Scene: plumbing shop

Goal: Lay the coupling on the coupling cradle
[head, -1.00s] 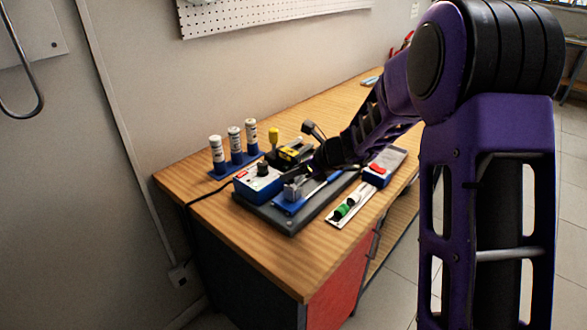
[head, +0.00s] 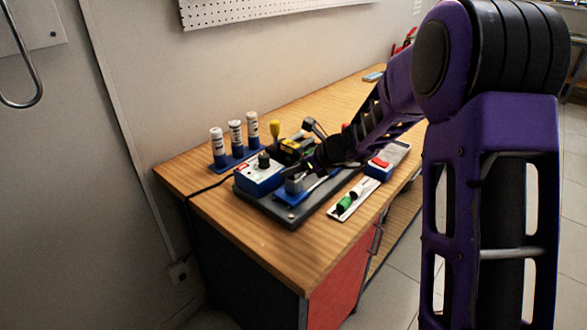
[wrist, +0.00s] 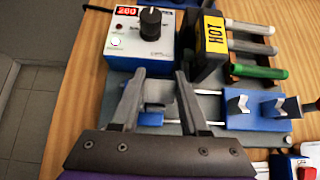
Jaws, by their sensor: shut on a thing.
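My gripper (wrist: 158,92) is over the left part of the grey machine base, just in front of the control box. To the right, a blue block (wrist: 258,122) carries two pale V-notched supports. In the head view my gripper (head: 300,176) covers much of this spot. Contact with the cradle cannot be judged.
The control box (wrist: 140,40) with a red display stands close behind the fingers. A black plate marked HOT (wrist: 212,40) is to its right. Several white bottles (head: 235,135) stand at the back. A white strip with a green piece (head: 344,204) lies in front.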

